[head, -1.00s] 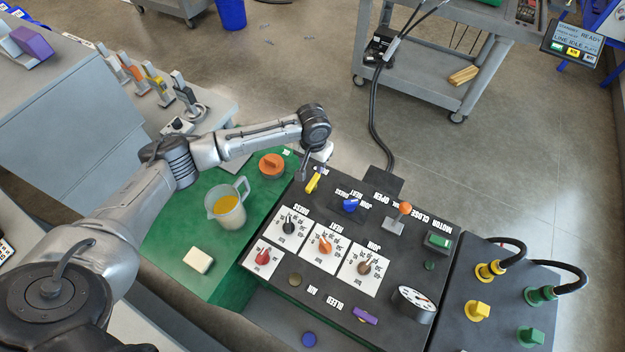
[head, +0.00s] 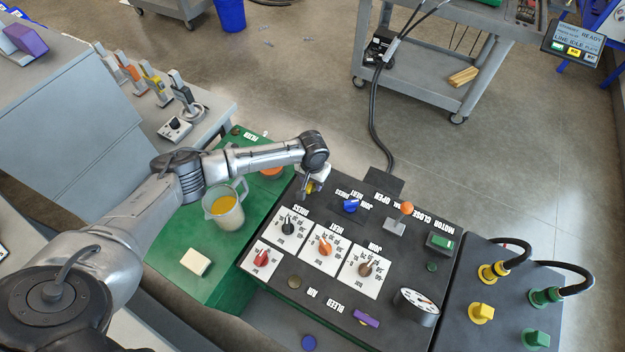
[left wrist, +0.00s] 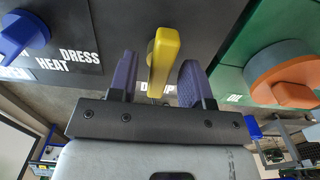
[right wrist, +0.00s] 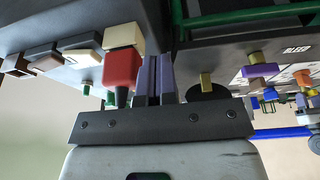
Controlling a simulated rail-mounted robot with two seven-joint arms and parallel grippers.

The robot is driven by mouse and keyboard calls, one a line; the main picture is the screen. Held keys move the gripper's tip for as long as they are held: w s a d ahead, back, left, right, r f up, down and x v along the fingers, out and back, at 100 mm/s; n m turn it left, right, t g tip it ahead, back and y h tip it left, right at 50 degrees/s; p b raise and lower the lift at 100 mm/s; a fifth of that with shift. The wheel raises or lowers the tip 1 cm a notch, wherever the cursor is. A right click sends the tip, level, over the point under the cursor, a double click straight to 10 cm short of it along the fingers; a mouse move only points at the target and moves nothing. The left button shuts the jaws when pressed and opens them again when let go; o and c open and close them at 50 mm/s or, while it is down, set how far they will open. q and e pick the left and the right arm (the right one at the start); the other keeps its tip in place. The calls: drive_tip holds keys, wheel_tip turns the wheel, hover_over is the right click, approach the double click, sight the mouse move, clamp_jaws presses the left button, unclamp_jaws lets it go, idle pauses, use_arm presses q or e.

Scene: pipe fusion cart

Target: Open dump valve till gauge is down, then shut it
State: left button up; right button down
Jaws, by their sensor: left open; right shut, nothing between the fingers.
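The yellow dump valve handle (left wrist: 164,58) stands up from the dark panel in the left wrist view, with a partly hidden DUMP label behind it. My left gripper (left wrist: 157,80) is open, with one purple finger on each side of the handle. In the head view my left gripper (head: 309,187) covers much of the handle at the panel's far left corner. The gauge (head: 416,304) is a white round dial at the panel's near right; its reading is too small to tell. My right gripper (right wrist: 157,78) is shut and empty; it is not seen in the head view.
Close to the dump valve are a blue selector knob (head: 351,205) and an orange cap (left wrist: 284,75) on the green top. A jug of yellow liquid (head: 225,208) stands under my left arm. An orange-knobbed lever (head: 406,208) rises from the panel. A red part (right wrist: 121,70) is close to my right fingers.

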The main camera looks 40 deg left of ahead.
use_arm(q)
clamp_jaws()
drive_tip(key=shift+r+p, duration=0.15)
drive_tip(key=shift+p, duration=0.25)
drive_tip(key=n+p, duration=0.9)
drive_tip(key=p, duration=0.3)
drive_tip(key=shift+s+d+r, duration=0.1)
drive_tip(key=n+p, duration=0.3)
drive_tip(key=n, duration=0.1)
drive_tip(key=shift+n, duration=0.3)
drive_tip(key=n+p, duration=0.1)
drive_tip(key=n, duration=0.1)
drive_tip(key=shift+n, duration=0.4)
drive_tip(key=shift+f+n, duration=0.2)
drive_tip(key=shift+n, duration=0.7)
